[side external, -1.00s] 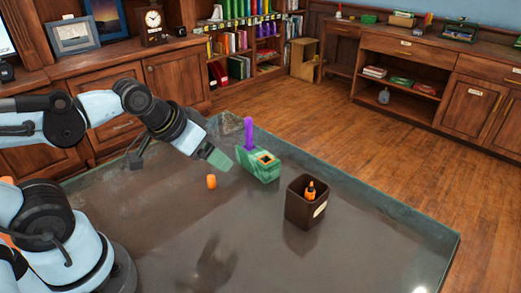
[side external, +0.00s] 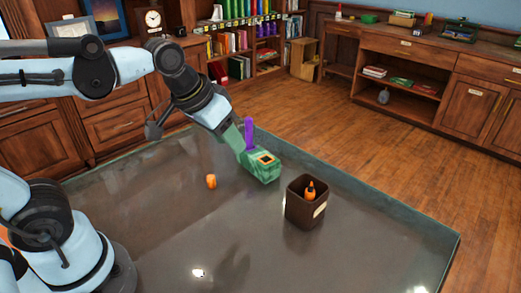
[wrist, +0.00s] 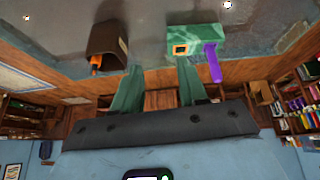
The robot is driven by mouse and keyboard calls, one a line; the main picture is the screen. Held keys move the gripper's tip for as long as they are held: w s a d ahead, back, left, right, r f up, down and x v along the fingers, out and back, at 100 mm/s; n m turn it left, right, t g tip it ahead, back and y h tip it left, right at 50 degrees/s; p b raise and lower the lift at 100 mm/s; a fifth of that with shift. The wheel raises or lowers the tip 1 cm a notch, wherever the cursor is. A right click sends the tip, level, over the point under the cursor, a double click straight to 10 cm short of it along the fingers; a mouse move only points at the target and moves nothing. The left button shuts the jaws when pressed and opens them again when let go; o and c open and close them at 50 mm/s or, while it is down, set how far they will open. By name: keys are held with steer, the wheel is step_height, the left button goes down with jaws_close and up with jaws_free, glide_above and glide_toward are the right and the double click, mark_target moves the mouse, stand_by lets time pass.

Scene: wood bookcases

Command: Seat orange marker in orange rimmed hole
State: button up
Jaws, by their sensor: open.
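The orange marker (side external: 310,191) stands in a dark brown square cup (side external: 292,208), with its upper part showing above the rim. In the upside-down wrist view the marker (wrist: 96,62) shows at the cup's mouth. A green block (side external: 262,174) has an orange-rimmed square hole (side external: 266,160), which looks empty. A purple marker (side external: 249,133) stands upright at the block's other end. My gripper (wrist: 159,63) is open and empty, its two green fingers apart. In the side view its green fingertips (side external: 239,141) overlap the block's far-left end; I cannot tell the gap. The cup is to their right.
The front and right of the tabletop are clear. Bookcases and cabinets (side external: 400,75) stand beyond the table, across the wooden floor.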

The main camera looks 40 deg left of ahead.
steer(key=w+d+r+g, duration=0.3)
steer(key=w+d, duration=0.1)
steer(key=d, duration=0.3)
steer(key=w+d+r+g, duration=0.25)
steer(key=w+d, duration=0.25)
steer(key=d, duration=0.3)
steer(key=shift+s+a+f, duration=0.1)
steer(key=shift+s+f, duration=0.05)
steer(key=shift+f, duration=2.9)
steer(key=shift+s+f, duration=0.1)
steer(key=shift+f, duration=2.95)
jaws_close()
